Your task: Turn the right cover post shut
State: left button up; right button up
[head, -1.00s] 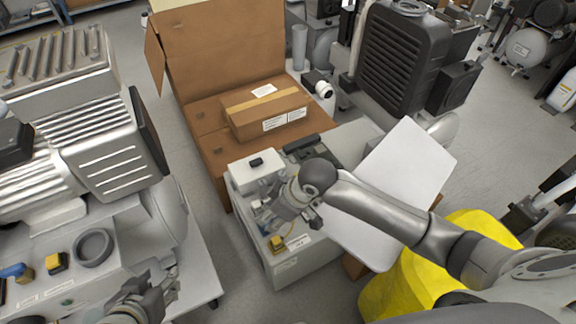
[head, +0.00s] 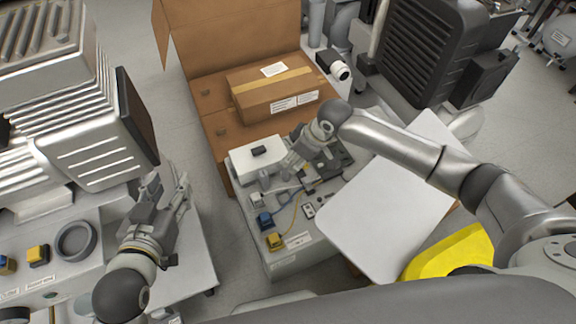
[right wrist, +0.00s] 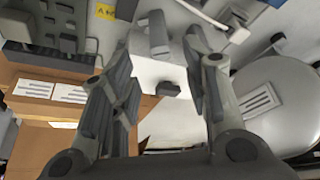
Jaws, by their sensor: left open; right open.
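A white box (head: 250,168) with a black knob (head: 259,151) on top stands on the grey control housing (head: 262,252). My right gripper (head: 282,178) is open beside this box, pointing down and left. In the right wrist view, the open fingers (right wrist: 160,85) stand either side of the white box (right wrist: 150,72), its black knob (right wrist: 170,89) and a short grey post (right wrist: 157,32). I cannot tell whether that is the right cover post or whether the fingers touch anything. A white panel (head: 375,215) lies tilted beside the housing. My left gripper (head: 166,187) is open and empty at the left.
Blue (head: 264,221) and yellow (head: 275,241) blocks with cables sit on the housing's front. An open cardboard box (head: 215,125) holding a taped carton (head: 275,93) stands behind. A large finned machine (head: 90,125) is at left. Floor shows between the machines.

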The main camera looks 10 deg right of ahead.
aim_at(289, 166)
jog(key=b+x, duration=0.2)
jog(key=x, duration=0.4)
jog(key=shift+w+f, duration=0.1)
pick_arm(q)
notch_tip(289, 166, up, 12)
jog(key=w+d+t+h, duration=0.1)
jog(key=d+t+h, duration=0.1)
jog(key=t, duration=0.5)
jog(key=shift+w+t, duration=0.15)
jog(key=shift+t, duration=0.15)
pick_arm(e)
jog(key=shift+a+f, duration=0.1)
jog(key=shift+f, duration=0.05)
jog(key=shift+c, duration=0.4)
grip_shut()
